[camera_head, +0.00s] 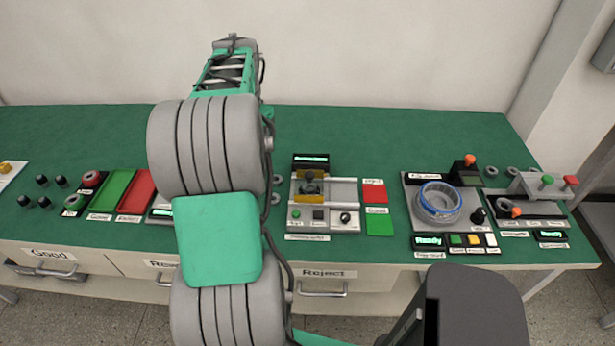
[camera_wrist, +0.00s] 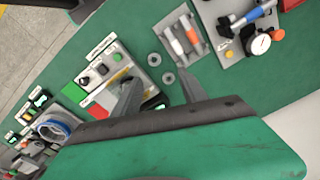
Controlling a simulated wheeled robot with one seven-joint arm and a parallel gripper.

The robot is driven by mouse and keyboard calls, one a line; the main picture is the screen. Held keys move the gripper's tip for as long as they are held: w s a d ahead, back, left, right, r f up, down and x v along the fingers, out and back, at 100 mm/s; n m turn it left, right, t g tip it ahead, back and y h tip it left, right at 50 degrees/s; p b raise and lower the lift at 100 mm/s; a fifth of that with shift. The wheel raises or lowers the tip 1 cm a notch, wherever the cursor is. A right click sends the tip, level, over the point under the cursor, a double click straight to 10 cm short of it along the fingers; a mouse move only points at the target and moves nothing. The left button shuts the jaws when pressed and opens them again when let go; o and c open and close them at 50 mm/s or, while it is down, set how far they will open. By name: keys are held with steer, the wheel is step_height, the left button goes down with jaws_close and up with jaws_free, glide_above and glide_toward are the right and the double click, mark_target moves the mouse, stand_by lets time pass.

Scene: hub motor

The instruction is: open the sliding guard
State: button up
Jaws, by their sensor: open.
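The middle station (camera_head: 325,218) is a light grey base with a black display at its back and buttons and a knob along its front. A yellow-edged fixture (camera_head: 309,188) sits at its left with a dark part in it, beside pale rails (camera_head: 343,190). I take this to be the sliding guard's station, but cannot tell the guard's exact outline. In the wrist view, my gripper (camera_wrist: 158,80) is open and empty, its fingers pointing towards the bench. The left finger overlaps the station (camera_wrist: 118,62) and hides part of it. My arm hides the gripper in the head view.
Loose grey rings (camera_wrist: 168,78) lie beside the station. Red and green pads (camera_head: 378,190) lie on its right. Further right is a station with a blue-rimmed ring (camera_head: 438,200). Red and green trays (camera_head: 112,190) are at the left. The bench's back strip (camera_head: 390,130) is clear.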

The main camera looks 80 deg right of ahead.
mark_target(310, 173)
steer(key=s+d+f+m, duration=0.1)
steer(key=s+d, duration=0.1)
steer(key=s, duration=0.2)
steer(key=s+d+f+m, duration=0.2)
steer(key=s, duration=0.2)
steer(key=s+d+f+m, duration=0.1)
steer(key=s+d+f, duration=0.1)
steer(key=s, duration=0.3)
steer(key=shift+d+y+b, duration=0.3)
steer(key=shift+d+y, duration=0.1)
steer(key=shift+d, duration=0.2)
step_height(310, 173, down, 7)
steer(key=shift+f+p, duration=0.2)
steer(key=shift+p, duration=0.45)
jaws_close()
